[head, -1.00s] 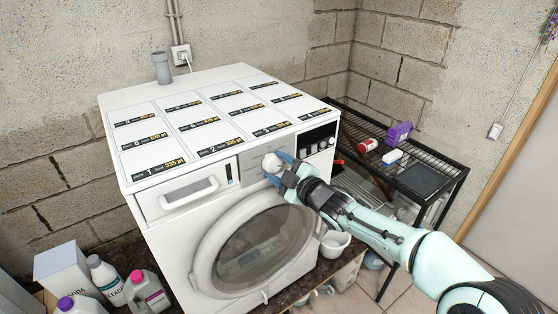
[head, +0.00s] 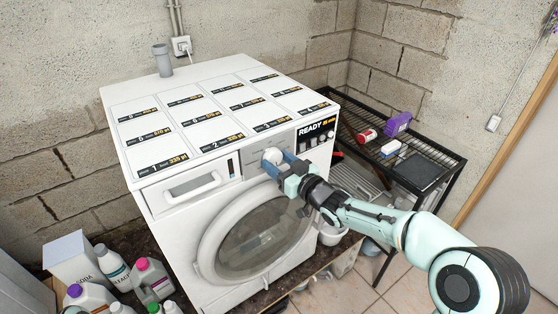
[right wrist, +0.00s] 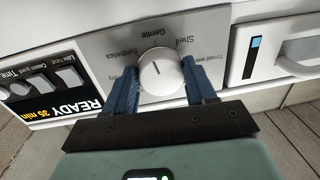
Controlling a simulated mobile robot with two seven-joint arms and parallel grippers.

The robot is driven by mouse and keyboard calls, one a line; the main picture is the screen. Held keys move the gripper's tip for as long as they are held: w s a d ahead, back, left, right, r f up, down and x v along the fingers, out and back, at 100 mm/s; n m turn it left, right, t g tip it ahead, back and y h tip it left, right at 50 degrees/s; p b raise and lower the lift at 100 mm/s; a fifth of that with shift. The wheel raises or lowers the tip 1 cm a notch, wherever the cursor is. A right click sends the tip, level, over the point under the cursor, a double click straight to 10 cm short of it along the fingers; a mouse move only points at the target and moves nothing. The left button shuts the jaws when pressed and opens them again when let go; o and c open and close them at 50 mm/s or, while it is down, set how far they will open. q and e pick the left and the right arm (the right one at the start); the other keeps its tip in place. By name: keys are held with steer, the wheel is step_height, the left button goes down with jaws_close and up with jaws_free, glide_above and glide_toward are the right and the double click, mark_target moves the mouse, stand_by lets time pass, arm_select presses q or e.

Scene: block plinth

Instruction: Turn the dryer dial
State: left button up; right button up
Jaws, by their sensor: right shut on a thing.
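The white dryer (head: 185,235) stands against the block wall in the head view. Its round white dial (head: 272,156) sits on the grey front panel, and it fills the middle of the right wrist view (right wrist: 160,72). My right gripper (head: 284,164) is at the panel with its two blue fingers on either side of the dial, shut on it; the fingers also show in the right wrist view (right wrist: 163,85). Printed words such as "Gentle" and "Synthetics" surround the dial. The display (head: 316,131) reads "READY 35 min". My left gripper is not in view.
A drawer handle (head: 194,185) is left of the dial, and buttons (head: 315,142) are right of it. The round door (head: 255,238) is below. A black wire rack (head: 420,165) with small items stands at right. Several bottles (head: 112,265) stand at lower left.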

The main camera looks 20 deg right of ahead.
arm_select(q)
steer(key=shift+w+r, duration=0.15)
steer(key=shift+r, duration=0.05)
arm_select(e)
steer(key=shift+m, duration=1.1)
steer(key=o, duration=1)
steer(key=shift+o, duration=0.2)
steer(key=shift+s+d, duration=0.1)
steer(key=shift+s, duration=0.15)
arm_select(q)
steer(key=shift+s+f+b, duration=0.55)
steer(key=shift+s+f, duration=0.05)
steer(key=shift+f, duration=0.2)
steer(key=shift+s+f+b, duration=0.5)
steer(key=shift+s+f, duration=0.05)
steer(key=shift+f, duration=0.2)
arm_select(e)
steer(key=v, duration=1.3)
